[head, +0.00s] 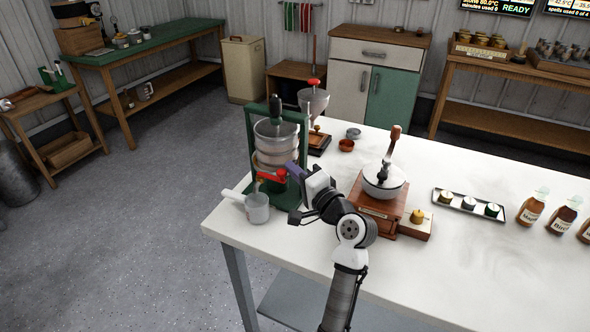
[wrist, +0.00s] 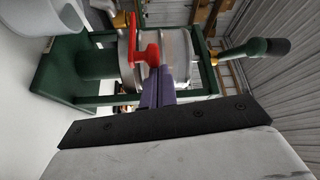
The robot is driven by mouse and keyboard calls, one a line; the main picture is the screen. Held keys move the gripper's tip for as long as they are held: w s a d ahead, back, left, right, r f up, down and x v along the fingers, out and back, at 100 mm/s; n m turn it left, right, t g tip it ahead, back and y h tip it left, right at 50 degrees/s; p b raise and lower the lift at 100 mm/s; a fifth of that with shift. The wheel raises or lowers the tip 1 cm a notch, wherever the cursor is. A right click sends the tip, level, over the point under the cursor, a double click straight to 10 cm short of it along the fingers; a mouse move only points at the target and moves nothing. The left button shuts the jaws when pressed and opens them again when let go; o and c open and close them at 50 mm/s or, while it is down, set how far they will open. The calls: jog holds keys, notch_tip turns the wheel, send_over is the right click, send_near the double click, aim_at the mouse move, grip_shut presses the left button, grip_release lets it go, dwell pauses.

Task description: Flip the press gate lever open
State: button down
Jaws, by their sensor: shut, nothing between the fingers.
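The press (head: 249,150) has a green frame around a clear and metal cylinder and stands at the table's left end. Its red gate lever (head: 271,176) is low on the front, above a grey cup (head: 257,209). In the wrist view, which is turned sideways, the red lever (wrist: 146,52) shows just beyond my fingertips. My gripper (head: 290,169) is shut and empty, its purple fingers close together at the lever's end. The fingertips (wrist: 160,72) overlap the lever in the wrist view; I cannot tell whether they touch it.
A wooden grinder (head: 373,211) with a crank stands right of my arm. A small tray of jars (head: 468,204) and brown bottles (head: 533,209) are farther right. A funnel stand (head: 313,105) is behind the press. The table's front middle (head: 450,270) is clear.

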jog(key=shift+s+a+m+h, duration=0.1)
jog(key=shift+s+m+h, duration=0.2)
jog(key=shift+h, duration=0.1)
